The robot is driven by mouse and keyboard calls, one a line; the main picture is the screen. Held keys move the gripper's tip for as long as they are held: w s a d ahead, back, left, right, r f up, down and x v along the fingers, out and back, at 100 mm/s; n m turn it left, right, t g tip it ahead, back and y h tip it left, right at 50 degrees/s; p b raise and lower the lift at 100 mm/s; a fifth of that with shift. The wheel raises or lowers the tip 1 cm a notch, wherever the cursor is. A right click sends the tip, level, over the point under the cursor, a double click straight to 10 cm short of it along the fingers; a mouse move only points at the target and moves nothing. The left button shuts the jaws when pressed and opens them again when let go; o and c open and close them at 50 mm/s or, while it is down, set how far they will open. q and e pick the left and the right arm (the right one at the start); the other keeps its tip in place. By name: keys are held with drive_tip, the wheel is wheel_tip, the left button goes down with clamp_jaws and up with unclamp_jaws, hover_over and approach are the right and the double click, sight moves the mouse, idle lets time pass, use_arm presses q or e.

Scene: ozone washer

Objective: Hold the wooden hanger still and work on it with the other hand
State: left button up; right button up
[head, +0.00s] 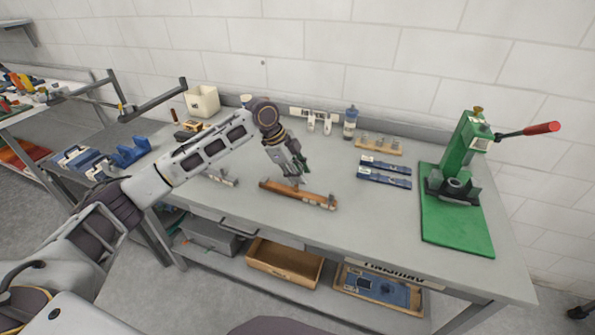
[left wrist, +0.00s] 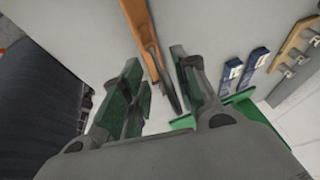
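The wooden hanger (head: 318,199) is a long brown bar with small metal pieces on it, lying flat near the middle of the grey table. My left gripper (head: 298,178) reaches down over it from above. In the left wrist view the brown bar (left wrist: 140,32) runs from the top edge toward the space between the green-padded fingers of my left gripper (left wrist: 158,80). The fingers stand apart. I cannot tell whether either touches the wood. My right gripper is in neither view.
A green press (head: 460,170) with a red-handled lever stands at the right. Blue bars (head: 384,180) and a light wooden rack (head: 380,146) lie right of the hanger. A bottle (head: 350,122) stands behind. The table front is clear.

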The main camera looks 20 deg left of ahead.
use_arm(q)
drive_tip(key=shift+c, duration=1.3)
clamp_jaws()
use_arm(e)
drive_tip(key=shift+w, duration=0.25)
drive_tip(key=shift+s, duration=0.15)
